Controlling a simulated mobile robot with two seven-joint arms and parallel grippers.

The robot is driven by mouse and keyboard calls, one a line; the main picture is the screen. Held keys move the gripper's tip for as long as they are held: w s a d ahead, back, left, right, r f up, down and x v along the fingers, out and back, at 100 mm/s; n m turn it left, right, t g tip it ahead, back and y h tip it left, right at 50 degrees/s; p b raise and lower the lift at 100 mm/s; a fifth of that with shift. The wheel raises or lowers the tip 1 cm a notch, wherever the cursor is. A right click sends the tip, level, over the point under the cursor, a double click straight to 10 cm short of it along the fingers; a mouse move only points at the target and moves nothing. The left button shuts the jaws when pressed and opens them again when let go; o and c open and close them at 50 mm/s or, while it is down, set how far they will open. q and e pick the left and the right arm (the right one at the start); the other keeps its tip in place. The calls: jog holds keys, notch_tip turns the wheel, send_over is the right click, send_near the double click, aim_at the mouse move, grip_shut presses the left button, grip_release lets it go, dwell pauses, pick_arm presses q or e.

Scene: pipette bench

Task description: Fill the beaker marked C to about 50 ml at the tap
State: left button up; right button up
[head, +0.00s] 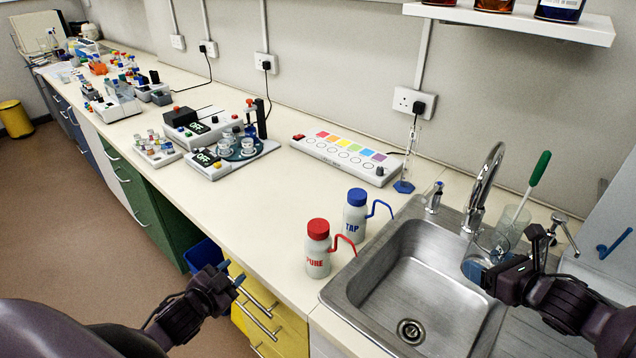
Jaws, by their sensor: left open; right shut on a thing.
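A clear glass beaker (488,242) is held over the sink (400,270), close below the curved metal tap (485,185). My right gripper (484,270) is shut on it from the right. I cannot read a C mark or a fill level on the beaker, and I cannot make out running water. A blue-topped handle (434,195) stands left of the tap and another metal handle (563,222) stands to its right. My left gripper (232,278) is open and empty, low in front of the bench by the yellow drawers.
A red-capped PURE bottle (317,252) and a blue-capped TAP bottle (355,215) stand left of the sink. A green-handled brush (538,170) stands in a glass jar (512,218) behind the beaker. A measuring cylinder (408,160) stands behind the sink. Bench space left of the bottles is clear.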

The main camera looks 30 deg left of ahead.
aim_at(478, 235)
jog(key=shift+w, duration=0.1)
jog(key=shift+r, duration=0.5)
pick_arm(q)
jog(key=s+d+f+n+g, duration=0.1)
jog(key=s+d+f+n, duration=0.1)
jog(key=d, duration=0.5)
jog(key=s+d+f+n+g+h, duration=0.1)
jog(key=s+d+f, duration=0.3)
jog(key=d, duration=0.4)
jog(key=shift+s+d+f+n+g+h, duration=0.15)
jog(key=shift+s+f+n+g+h, duration=0.15)
jog(key=shift+s+f+n, duration=0.15)
pick_arm(e)
jog(key=shift+r, duration=2.5)
pick_arm(q)
jog(key=shift+s+r, duration=0.1)
